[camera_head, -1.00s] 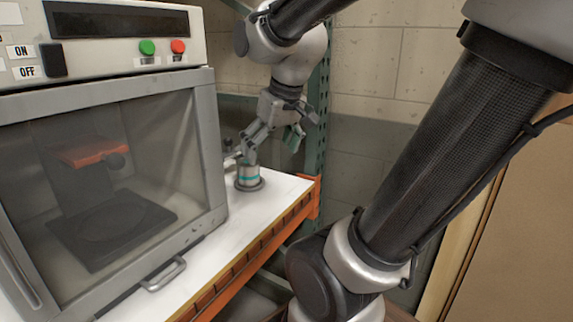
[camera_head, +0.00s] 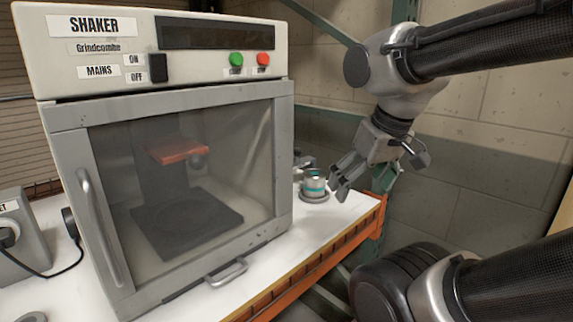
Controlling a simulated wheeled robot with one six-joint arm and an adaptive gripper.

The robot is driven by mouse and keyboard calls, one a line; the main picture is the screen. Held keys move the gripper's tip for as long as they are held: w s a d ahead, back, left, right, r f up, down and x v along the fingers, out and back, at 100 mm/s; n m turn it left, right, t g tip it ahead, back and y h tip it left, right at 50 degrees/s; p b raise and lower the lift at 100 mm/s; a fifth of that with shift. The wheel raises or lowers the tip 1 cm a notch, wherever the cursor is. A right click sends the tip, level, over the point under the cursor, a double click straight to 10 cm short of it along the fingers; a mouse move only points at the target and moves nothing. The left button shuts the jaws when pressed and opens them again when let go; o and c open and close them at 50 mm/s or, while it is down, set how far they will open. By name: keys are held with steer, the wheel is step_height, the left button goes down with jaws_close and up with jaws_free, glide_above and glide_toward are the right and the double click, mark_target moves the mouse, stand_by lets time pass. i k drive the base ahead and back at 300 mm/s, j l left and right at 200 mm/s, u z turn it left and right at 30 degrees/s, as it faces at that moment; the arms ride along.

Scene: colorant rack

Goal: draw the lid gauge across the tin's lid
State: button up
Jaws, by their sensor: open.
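A small grey tin (camera_head: 314,187) with a teal band stands upright on a round grey base on the white bench top, to the right of the shaker cabinet. My gripper (camera_head: 360,191) is to the right of the tin in the picture, pointing down with its fingers spread and nothing seen between them. Its left finger shows close beside the tin, apart from it in the picture. I cannot make out the lid gauge for certain. A small grey fitting (camera_head: 304,163) shows behind the tin, partly hidden by the cabinet and too small to identify.
The shaker cabinet (camera_head: 185,99) with a glazed door fills the left of the bench. Its door handle (camera_head: 101,226) and a low front handle (camera_head: 227,272) stick out. An orange rack beam (camera_head: 377,222) edges the white bench top (camera_head: 345,213). A grey box with a cable (camera_head: 12,240) is at far left.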

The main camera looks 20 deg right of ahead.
mark_target(309, 162)
steer(key=i+l+u, duration=0.1)
steer(key=l, duration=0.4)
steer(key=i+l+u, duration=0.1)
steer(key=l, duration=0.4)
steer(key=i+l+u, duration=0.1)
steer(key=l, duration=0.45)
steer(key=i, duration=0.05)
